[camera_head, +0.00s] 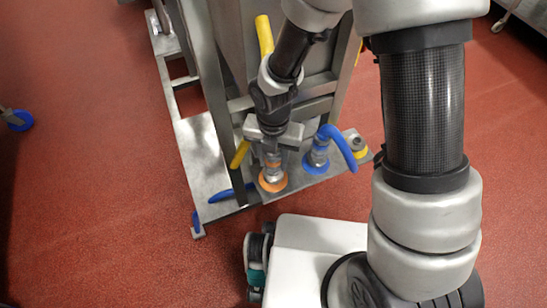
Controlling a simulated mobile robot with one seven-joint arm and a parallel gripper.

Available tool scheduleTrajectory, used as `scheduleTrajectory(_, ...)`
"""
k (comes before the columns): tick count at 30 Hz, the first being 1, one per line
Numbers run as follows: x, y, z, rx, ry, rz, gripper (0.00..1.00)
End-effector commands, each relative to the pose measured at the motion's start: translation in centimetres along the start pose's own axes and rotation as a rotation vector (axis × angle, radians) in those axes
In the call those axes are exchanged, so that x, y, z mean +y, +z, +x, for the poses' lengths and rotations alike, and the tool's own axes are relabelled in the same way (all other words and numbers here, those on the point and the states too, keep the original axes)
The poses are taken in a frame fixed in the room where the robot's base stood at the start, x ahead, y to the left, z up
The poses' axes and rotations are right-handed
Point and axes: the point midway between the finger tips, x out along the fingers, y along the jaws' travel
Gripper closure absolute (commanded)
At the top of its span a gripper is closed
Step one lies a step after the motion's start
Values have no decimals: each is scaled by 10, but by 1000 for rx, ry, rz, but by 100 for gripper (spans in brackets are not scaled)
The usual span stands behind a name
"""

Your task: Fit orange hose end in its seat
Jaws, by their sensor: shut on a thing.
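My gripper (270,148) points down over the metal plate at the foot of the machine. It is shut on the orange hose end (272,162), a metal fitting with an orange band. The hose end is upright, directly above the orange ring of its seat (272,185). I cannot tell from this view whether it touches the seat or stands just above it. My gripper and wrist hide the upper part of the hose end and its hose.
A blue hose (343,148) with a metal end stands in a blue ring (316,164) close to the right. A yellow-ringed fitting (359,146) is at the plate's right corner. A yellow hose (240,153) shows left of my gripper. Steel frame posts (214,97) stand close behind.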

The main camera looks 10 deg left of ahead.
Motion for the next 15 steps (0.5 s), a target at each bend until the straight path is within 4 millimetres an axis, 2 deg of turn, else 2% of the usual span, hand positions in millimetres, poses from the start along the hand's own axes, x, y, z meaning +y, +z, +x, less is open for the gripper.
scheduleTrajectory(15, 0, 0, 7, 0, 1, 1, 92)
